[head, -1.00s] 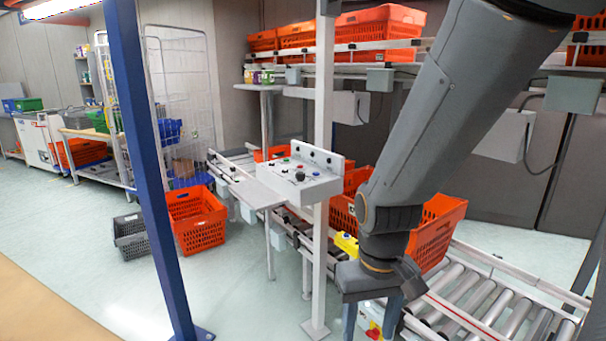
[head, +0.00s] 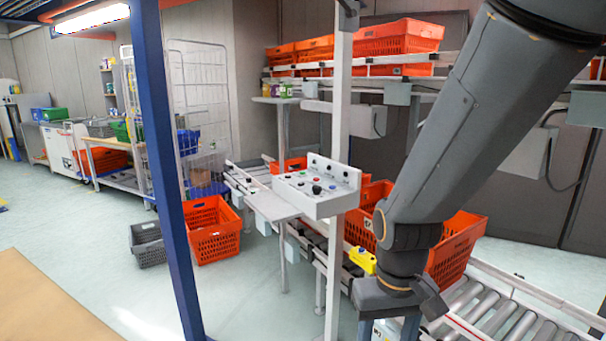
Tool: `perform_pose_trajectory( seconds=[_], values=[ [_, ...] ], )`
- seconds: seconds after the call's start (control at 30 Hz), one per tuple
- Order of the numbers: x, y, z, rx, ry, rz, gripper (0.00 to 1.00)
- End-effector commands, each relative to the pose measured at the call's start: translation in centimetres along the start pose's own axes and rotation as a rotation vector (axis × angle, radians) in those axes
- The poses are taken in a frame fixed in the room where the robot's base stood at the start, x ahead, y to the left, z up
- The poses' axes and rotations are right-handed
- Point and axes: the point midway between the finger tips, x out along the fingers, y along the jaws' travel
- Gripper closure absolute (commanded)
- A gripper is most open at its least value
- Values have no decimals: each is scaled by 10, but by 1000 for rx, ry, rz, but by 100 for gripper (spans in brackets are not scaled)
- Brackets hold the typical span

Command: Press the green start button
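The white control panel (head: 316,190) stands on a pale post near the middle of the view, with a flat shelf at its left. Its sloped top carries several small buttons and a black knob. A small green button (head: 303,173) seems to sit near the rear left of the top, but it is tiny and hard to make out. My gripper's fingers cannot be made out.
A blue post (head: 163,170) stands at the left front. A yellow box (head: 361,260) sits beside my wrist. An orange tote (head: 212,232) and a grey crate (head: 148,246) are on the floor. A roller conveyor (head: 490,308) runs at lower right. Open floor lies at left.

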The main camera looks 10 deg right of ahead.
Motion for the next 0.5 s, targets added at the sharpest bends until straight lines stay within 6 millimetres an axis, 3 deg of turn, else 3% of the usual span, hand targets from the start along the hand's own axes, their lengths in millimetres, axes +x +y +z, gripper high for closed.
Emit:
perform_pose_trajectory(
  seconds=[0.07, 0.33, 0.5],
  values=[
    [0, 0, 0, 0, 0, 0, 54],
    [0, 0, 0, 0, 0, 0, 100],
    [0, 0, 0, 0, 0, 0, 100]
  ],
)
